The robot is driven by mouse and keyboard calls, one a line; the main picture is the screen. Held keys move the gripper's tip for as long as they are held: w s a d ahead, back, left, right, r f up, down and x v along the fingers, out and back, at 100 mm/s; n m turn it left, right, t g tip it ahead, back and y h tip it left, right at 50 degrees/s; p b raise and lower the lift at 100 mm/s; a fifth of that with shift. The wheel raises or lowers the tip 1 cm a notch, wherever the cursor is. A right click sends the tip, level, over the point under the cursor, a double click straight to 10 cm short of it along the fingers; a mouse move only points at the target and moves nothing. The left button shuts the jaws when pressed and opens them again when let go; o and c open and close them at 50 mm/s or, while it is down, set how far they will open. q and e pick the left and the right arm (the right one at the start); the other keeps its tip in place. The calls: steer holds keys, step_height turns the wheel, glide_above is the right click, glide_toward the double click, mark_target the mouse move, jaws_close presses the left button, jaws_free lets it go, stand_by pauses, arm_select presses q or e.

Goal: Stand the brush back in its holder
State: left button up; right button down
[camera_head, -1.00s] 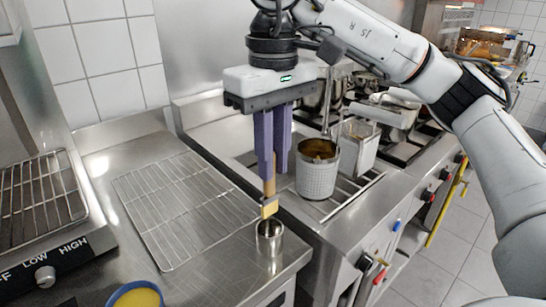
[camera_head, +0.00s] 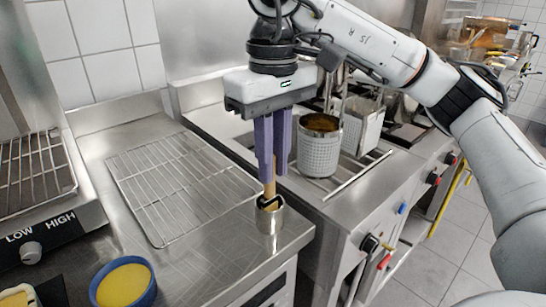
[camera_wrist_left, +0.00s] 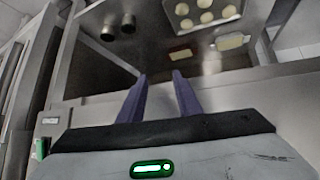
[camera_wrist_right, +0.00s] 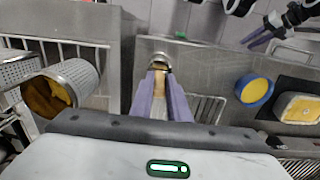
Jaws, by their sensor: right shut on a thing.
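My right gripper (camera_head: 268,178) is shut on the brush (camera_head: 269,190), which hangs upright with its wooden handle between the purple fingers. The steel cup holder (camera_head: 270,222) stands near the counter's front corner. The brush's lower end is at the holder's mouth and appears inside it; its depth cannot be told. In the right wrist view, the brush (camera_wrist_right: 158,88) lines up with the holder (camera_wrist_right: 161,62). My left gripper (camera_wrist_left: 159,76) is open and empty in the left wrist view, away from the holder.
A wire rack (camera_head: 180,185) lies left of the holder. A blue bowl with yellow contents (camera_head: 124,284) is at the front left. A perforated steel pot (camera_head: 319,155) and a basket (camera_head: 362,125) stand on the right. The counter's front edge is close to the holder.

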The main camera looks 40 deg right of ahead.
steer(key=c, duration=1.6)
jaws_free()
